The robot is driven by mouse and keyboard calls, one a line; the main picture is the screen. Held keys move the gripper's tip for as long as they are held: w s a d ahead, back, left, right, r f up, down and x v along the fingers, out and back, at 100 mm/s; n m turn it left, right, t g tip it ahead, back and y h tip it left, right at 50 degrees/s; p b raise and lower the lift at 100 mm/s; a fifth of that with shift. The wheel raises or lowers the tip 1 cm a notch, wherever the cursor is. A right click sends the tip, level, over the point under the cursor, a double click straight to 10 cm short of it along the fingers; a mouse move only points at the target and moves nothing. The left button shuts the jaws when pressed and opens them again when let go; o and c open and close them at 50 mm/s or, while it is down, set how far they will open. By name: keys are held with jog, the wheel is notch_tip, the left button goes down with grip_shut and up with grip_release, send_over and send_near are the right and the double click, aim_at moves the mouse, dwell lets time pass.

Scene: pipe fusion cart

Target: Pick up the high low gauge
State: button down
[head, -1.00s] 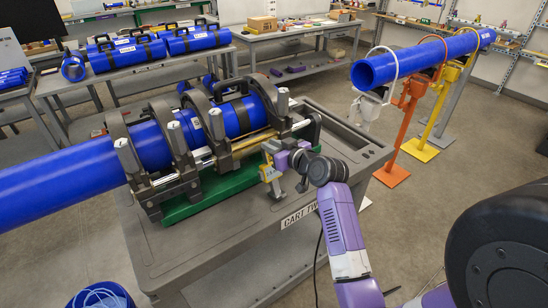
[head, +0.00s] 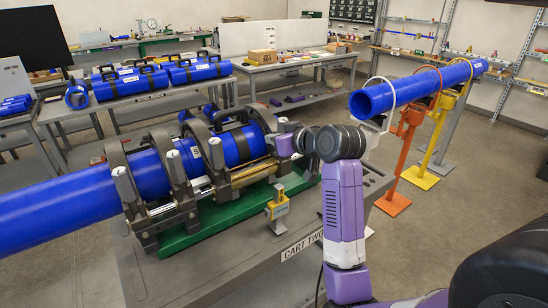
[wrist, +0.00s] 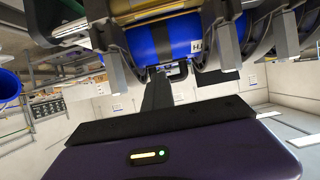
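The high low gauge (head: 277,209) is a small yellow and grey tool standing on the near edge of the grey cart, just left of the "CART TWO" label. My gripper (head: 273,145) is above and beyond it, close to the right clamp rings of the fusion machine. It is apart from the gauge. In the wrist view my gripper (wrist: 165,76) shows one dark finger column at the middle of the palm, so the fingers look shut, with nothing seen between them. The gauge cannot be made out in the wrist view.
The fusion machine's clamps (head: 172,168) hold a long blue pipe (head: 55,200) behind the gauge. The grey cart (head: 205,265) top is bare to the gauge's left. Another blue pipe (head: 420,84) rests on orange and yellow stands at right.

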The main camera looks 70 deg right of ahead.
jog(key=shift+r, duration=0.75)
jog(key=c, duration=2.1)
grip_release()
jog(key=o, duration=1.7)
jog(key=shift+c, duration=0.2)
